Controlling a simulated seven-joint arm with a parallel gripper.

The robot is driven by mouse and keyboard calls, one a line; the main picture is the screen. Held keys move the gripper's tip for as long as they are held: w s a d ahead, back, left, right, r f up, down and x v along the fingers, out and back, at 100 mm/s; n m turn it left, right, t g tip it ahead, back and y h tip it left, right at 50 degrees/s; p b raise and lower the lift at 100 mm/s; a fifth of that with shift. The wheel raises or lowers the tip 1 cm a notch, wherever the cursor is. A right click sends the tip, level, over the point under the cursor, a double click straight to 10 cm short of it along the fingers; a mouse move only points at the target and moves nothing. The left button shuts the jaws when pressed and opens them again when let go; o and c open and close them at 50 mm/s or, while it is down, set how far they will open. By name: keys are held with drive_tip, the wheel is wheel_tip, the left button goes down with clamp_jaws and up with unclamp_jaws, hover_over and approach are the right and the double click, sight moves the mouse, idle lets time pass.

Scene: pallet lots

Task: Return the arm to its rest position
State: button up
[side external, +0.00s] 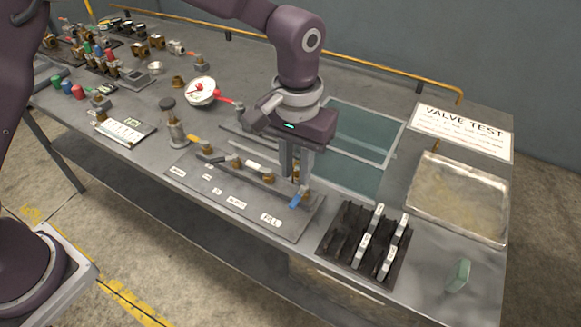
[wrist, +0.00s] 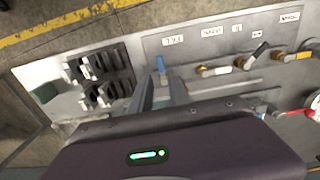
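My gripper (side external: 295,178) points down over the front right end of the grey valve panel (side external: 190,172). Its two fingers stand apart with a gap between them; they also show in the wrist view (wrist: 162,82). A valve with a blue handle (side external: 297,200) is right by the fingertips, and the handle lies beyond the gap in the wrist view (wrist: 160,64). Whether the fingers touch the valve cannot be told. I see nothing held. Other valves with an orange handle (side external: 193,139) and a white handle (side external: 255,165) sit along the panel to the left.
A black slotted rack (side external: 338,243) with white-labelled pieces and a metal tray (side external: 480,200) stand at the right. A green block (side external: 459,275) lies at the front right. A gauge with a red lever (side external: 200,97) and fittings stand left. A yellow rail (side external: 360,68) runs behind.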

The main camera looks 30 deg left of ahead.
drive_tip(key=s+a+r+t+h, duration=0.1)
drive_tip(key=s+a+r, duration=0.4)
drive_tip(key=a+r, duration=0.25)
drive_tip(key=s+a+r+t, duration=0.2)
drive_tip(key=s+a+r, duration=0.35)
drive_tip(key=r, duration=0.35)
drive_tip(key=s+a+t, duration=0.1)
drive_tip(key=s+a, duration=0.2)
drive_tip(key=s, duration=0.3)
drive_tip(key=s+a+f+t+y, duration=0.1)
drive_tip(key=s+a, duration=0.3)
drive_tip(key=s, duration=0.3)
drive_tip(key=shift+a+t, duration=0.25)
drive_tip(key=shift+t, duration=0.05)
